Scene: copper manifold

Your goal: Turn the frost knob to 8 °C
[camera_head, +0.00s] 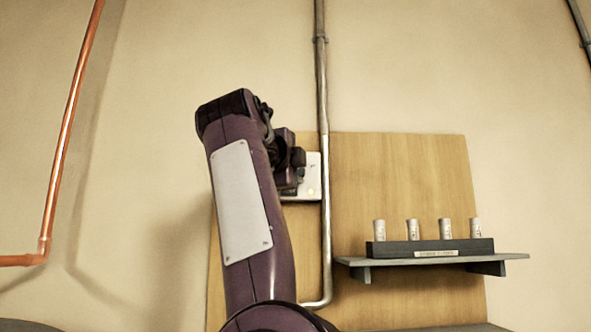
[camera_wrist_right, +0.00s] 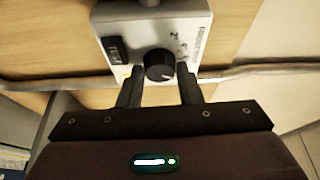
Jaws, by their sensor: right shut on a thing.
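The frost knob (camera_wrist_right: 159,63) is a round black knob on a white control box (camera_wrist_right: 193,22). In the head view the box (camera_head: 314,185) sits on the wooden board, partly hidden by my right arm, and the knob cannot be made out. My right gripper (camera_wrist_right: 159,72) has one dark finger on each side of the knob and is shut on it; it also shows in the head view (camera_head: 297,170). A scale is printed beside the knob, but its numbers and the knob's setting are too small to read. My left gripper is out of view.
A metal conduit (camera_head: 325,220) runs down the wooden board (camera_head: 400,170) close beside the box. To the right, a shelf (camera_head: 440,261) bears a dark rack (camera_head: 385,250) with several pale cylinders. A copper pipe (camera_head: 65,130) runs along the wall at left.

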